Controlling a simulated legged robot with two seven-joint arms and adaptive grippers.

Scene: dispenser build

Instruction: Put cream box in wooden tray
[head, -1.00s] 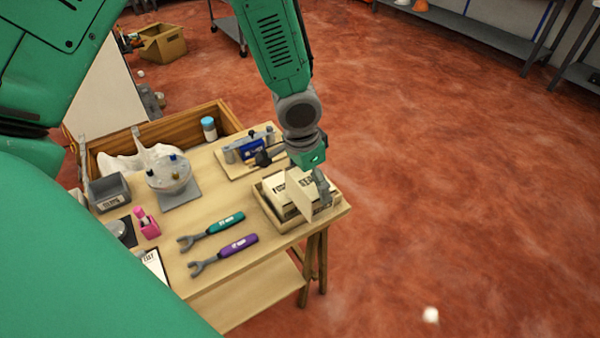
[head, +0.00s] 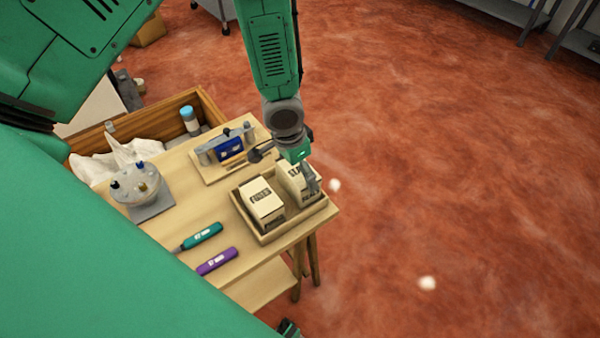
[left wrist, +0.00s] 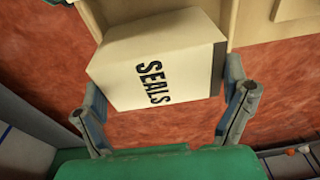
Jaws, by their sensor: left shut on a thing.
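The wooden tray (head: 264,239) sits at the near right corner of the table. A cream box (head: 297,184) marked SEALS is at the tray's right side, inside or just above it; contact with the tray floor cannot be told. My left gripper (head: 311,184) reaches down from above and is shut on this box. In the left wrist view the SEALS box (left wrist: 160,65) lies between the two fingers. A second cream box (head: 262,200) with a dark label stands in the tray's left half.
A teal-handled tool (head: 203,236) and a purple-handled tool (head: 217,261) lie left of the tray. A board with a blue device (head: 229,150) is behind it. A round dispenser (head: 135,185) stands further left. A wooden bin (head: 212,108) adjoins the table's back edge.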

